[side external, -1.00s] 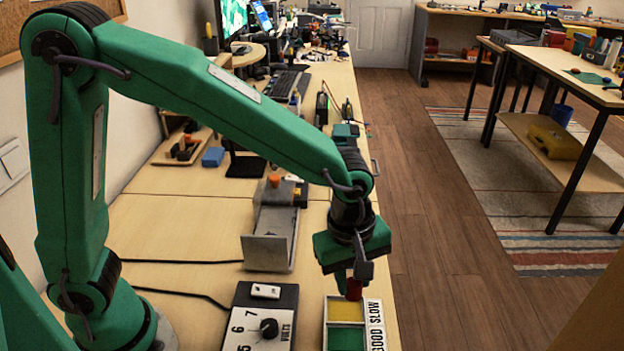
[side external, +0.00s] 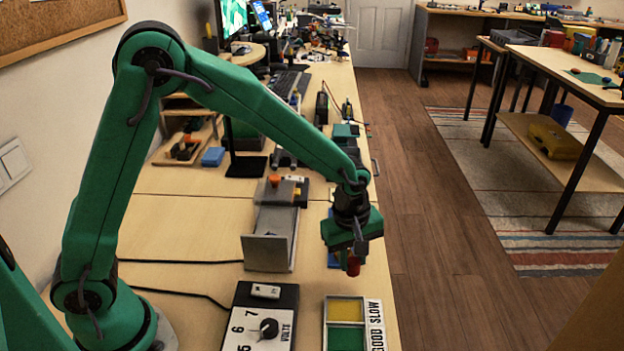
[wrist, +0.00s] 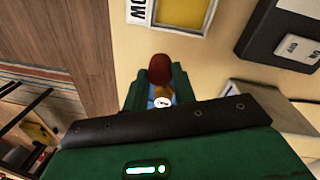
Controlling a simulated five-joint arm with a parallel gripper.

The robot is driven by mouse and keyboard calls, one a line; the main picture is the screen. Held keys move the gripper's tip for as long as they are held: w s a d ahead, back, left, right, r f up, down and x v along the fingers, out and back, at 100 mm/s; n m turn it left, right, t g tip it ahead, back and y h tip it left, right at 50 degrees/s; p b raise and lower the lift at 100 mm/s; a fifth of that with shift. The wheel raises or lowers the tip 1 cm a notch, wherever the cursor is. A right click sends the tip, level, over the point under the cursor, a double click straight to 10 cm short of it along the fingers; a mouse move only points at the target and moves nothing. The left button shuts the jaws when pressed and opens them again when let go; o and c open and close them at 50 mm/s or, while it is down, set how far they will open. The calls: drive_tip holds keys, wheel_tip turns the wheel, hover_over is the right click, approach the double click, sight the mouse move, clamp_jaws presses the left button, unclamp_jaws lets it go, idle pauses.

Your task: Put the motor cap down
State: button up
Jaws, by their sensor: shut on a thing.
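The red motor cap (side external: 353,266) is in my gripper (side external: 349,254), which is shut on it. My gripper holds it above the table, beyond the far end of the sorting tray (side external: 325,322). In the wrist view, the rounded red end of the cap (wrist: 160,62) sticks out between the green fingers of my gripper (wrist: 158,88). A small orange and white part shows below the cap there. The tray has a yellow compartment and a green compartment, both empty where visible, with a label strip reading GOOD and SLOW.
A dial box marked VOLTS (side external: 262,318) stands left of the tray. A grey metal bracket (side external: 268,250) stands behind it, left of my gripper. The table's right edge is close to my gripper. Bare tabletop (side external: 190,222) lies left of the bracket.

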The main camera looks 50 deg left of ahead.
sight(351, 260)
drive_tip(key=shift+w+a+f, duration=0.3)
drive_tip(key=shift+w, duration=0.05)
drive_tip(key=shift+f, duration=2)
drive_tip(key=o, duration=1)
drive_tip(key=shift+f, duration=0.1)
drive_tip(key=shift+c, duration=0.2)
drive_tip(key=r, duration=0.8)
drive_tip(key=s+r, duration=0.1)
drive_tip(key=r, duration=0.3)
drive_tip(key=shift+s+a+r, duration=0.1)
drive_tip(key=shift+a, duration=0.05)
